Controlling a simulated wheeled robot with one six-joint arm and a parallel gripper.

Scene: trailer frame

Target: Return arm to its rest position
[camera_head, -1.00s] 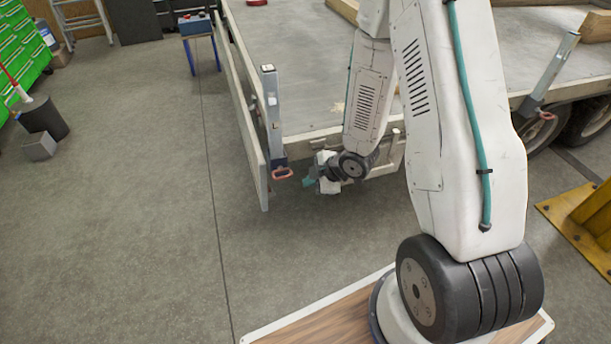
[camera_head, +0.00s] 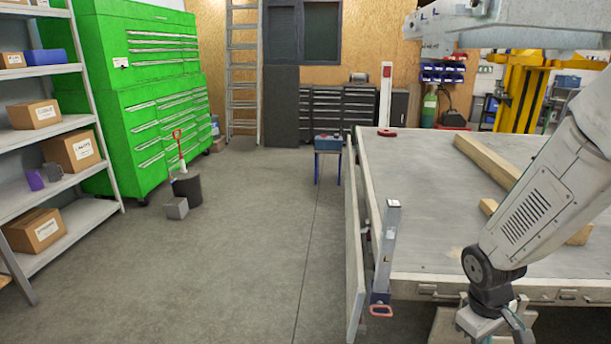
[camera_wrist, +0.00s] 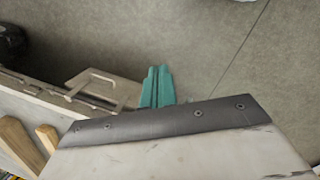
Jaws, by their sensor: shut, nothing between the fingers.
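My gripper (camera_wrist: 158,86) shows in the wrist view as two teal fingers side by side, shut and empty, above the grey floor. In the head view my white arm comes down at the right over the trailer, with the wrist at the bottom edge; the fingertips there are mostly cut off by the frame. The trailer (camera_head: 424,222) has a flat grey bed, and its end beam runs behind my wrist. A grey corner post (camera_head: 387,245) with a pinkish-red handle (camera_head: 381,310) stands at its near left corner, beside a hinged-down side panel (camera_head: 354,270).
A shelf (camera_head: 85,220) with boxes and a green tool cabinet (camera_head: 150,145) stand left. A small blue table (camera_head: 328,150) stands behind.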

